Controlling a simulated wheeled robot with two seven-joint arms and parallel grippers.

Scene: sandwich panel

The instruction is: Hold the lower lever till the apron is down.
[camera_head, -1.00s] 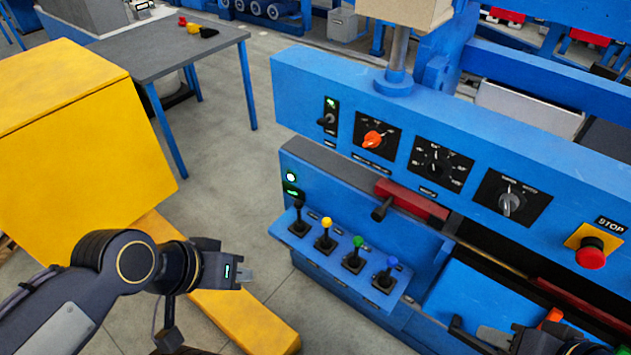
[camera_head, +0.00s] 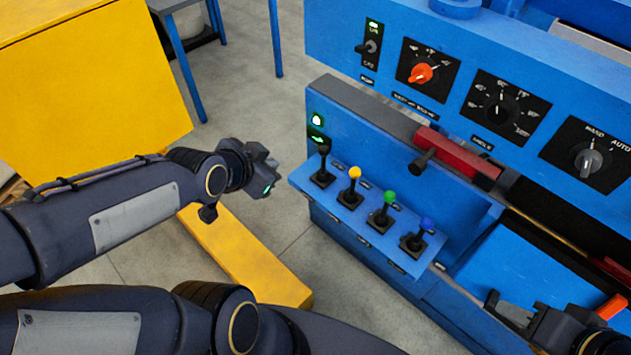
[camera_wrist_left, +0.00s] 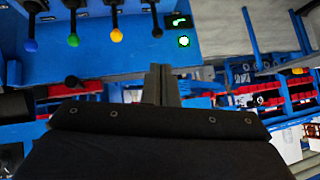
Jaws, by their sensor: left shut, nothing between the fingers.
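A lever bank on the blue panel holds a black lever (camera_head: 323,161), a yellow lever (camera_head: 354,183), a green lever (camera_head: 388,208) and a blue lever (camera_head: 425,232). All stand about upright; their labels are too small to read. My left gripper (camera_head: 270,168) is shut and empty, left of the black lever and apart from it. The left wrist view shows its closed fingers (camera_wrist_left: 161,84) below the black lever (camera_wrist_left: 156,24), with a gap between. My right gripper (camera_head: 510,309) is at the lower right by the blue slanted plate; its jaw opening is unclear. I cannot identify the apron.
An orange knob (camera_head: 421,73) and other dials are on the upper panel. A yellow cabinet (camera_head: 90,95) stands left; open floor lies between.

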